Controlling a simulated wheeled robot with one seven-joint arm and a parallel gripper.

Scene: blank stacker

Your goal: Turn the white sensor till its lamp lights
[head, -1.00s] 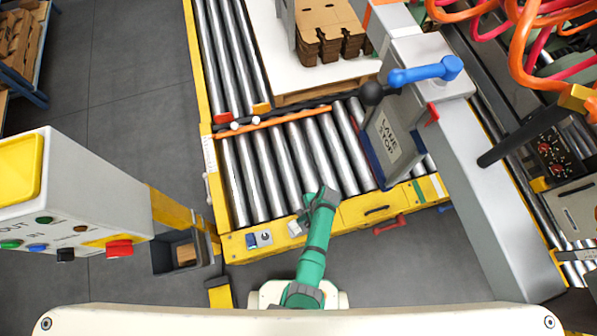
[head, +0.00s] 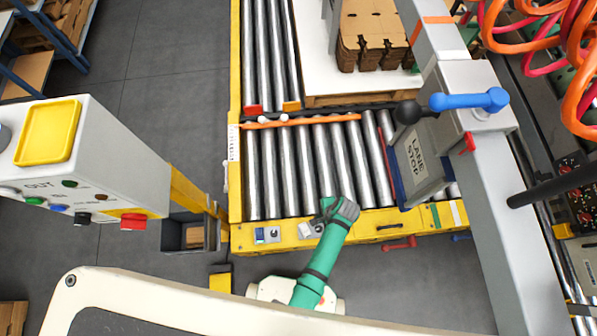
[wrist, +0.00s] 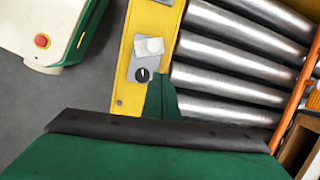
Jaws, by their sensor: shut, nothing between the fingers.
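The white sensor (head: 305,230) is a small pale block on a grey plate on the yellow front rail of the roller conveyor. In the wrist view the white sensor (wrist: 149,47) sits beside a round black-and-white dial (wrist: 142,75). No lit lamp can be made out on it. My gripper (head: 326,211) is shut and empty, just right of and beyond the sensor, above the rail's edge and rollers. In the wrist view its green finger (wrist: 160,98) points toward the plate, apart from the sensor in the picture. Contact cannot be told.
A plate with a blue button (head: 260,236) is left of the sensor on the rail. The grey LANE STOP post (head: 420,160) with a blue handle stands right. A control box (head: 100,160) stands left. Cardboard (head: 372,35) lies on a white-topped pallet behind.

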